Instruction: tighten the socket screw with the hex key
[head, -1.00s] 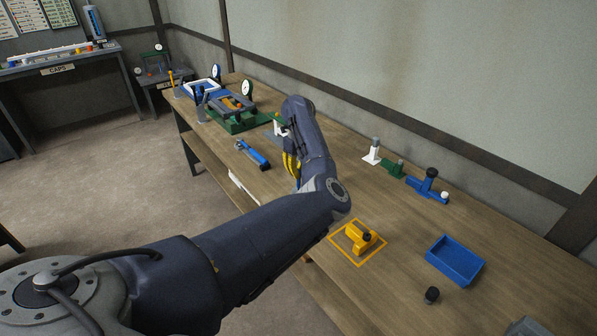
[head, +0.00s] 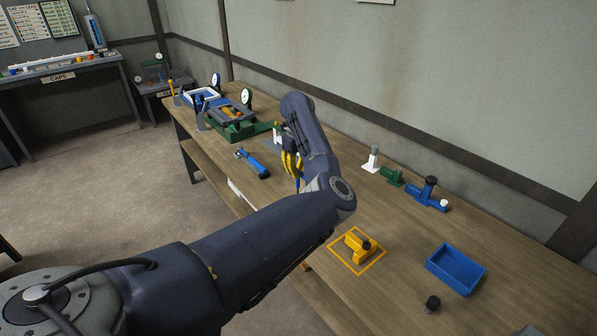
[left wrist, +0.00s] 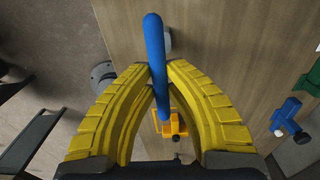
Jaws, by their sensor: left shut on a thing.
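My left gripper (head: 297,180) reaches down over the middle of the bench, its yellow fingers partly hidden by my forearm in the head view. I cannot make out the socket screw clearly. My right gripper is not in view.
A yellow block with a black knob (head: 355,244) sits in an orange square. A blue tray (head: 455,270), a black knob (head: 432,303) and a blue fixture (head: 428,195) are to the right. A blue-handled tool (head: 252,163) and green fixture (head: 232,129) lie left.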

